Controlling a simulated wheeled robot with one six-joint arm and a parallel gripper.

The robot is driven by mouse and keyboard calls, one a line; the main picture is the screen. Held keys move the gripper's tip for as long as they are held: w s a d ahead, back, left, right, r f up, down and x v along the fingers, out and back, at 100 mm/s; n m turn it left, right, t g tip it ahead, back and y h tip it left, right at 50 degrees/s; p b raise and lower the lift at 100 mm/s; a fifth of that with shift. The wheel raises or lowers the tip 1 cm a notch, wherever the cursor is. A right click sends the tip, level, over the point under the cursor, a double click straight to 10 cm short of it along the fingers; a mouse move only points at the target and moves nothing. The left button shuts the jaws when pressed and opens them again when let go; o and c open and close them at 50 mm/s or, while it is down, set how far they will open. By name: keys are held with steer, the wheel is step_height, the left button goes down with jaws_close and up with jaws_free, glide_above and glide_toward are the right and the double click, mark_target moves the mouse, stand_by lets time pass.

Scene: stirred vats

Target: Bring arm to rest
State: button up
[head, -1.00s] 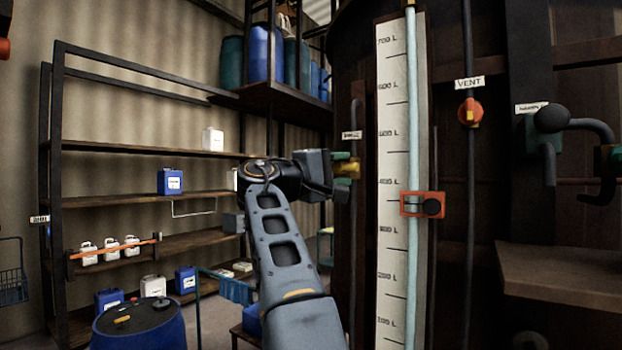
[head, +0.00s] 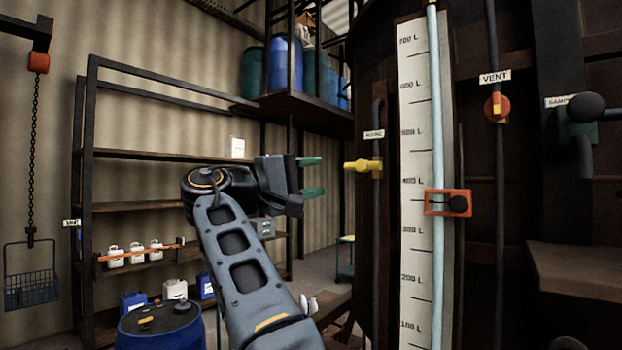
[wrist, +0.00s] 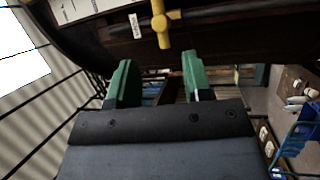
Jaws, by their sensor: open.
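My gripper (head: 312,177) has green fingers, open and empty, left of the dark vat in the head view. In the wrist view my gripper (wrist: 155,82) shows its two fingers apart with nothing between them. A yellow valve handle (head: 363,165) on a thin dark pipe is just right of the fingertips, with a clear gap. The valve handle also shows in the wrist view (wrist: 161,24), beyond the fingers. My arm is raised and bent in front of the shelves.
The vat carries a level scale (head: 412,230) with an orange marker (head: 448,202). A red vent valve (head: 497,106) is further right. Shelves (head: 140,207) with canisters stand behind my arm. A blue drum (head: 160,328) is at the lower left, and a basket (head: 31,285) hangs from a chain.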

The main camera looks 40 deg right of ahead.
stand_by(0.4)
steer(key=w+f+n+t+y, duration=0.3)
steer(key=w+f+n+t, duration=0.3)
steer(key=w+f, duration=0.45)
steer(key=a+f+t+y, duration=0.3)
steer(key=f+y, duration=0.3)
steer(key=f, duration=0.7)
steer(key=s+a+f+y, duration=0.3)
steer(key=a+f, duration=0.1)
steer(key=f, duration=0.4)
steer(key=s+a+f+y, duration=0.3)
steer(key=a+f, duration=0.1)
steer(key=f, duration=0.5)
steer(key=s+a+f+m+g+y, duration=0.1)
steer(key=s+a+f+m+y, duration=0.2)
steer(key=s+a+f, duration=0.3)
steer(key=s+f+y, duration=0.1)
steer(key=s+f, duration=0.2)
steer(key=s, duration=0.2)
steer(key=shift+f+y, duration=0.3)
steer(key=shift+y, duration=0.1)
steer(key=shift+s, duration=0.1)
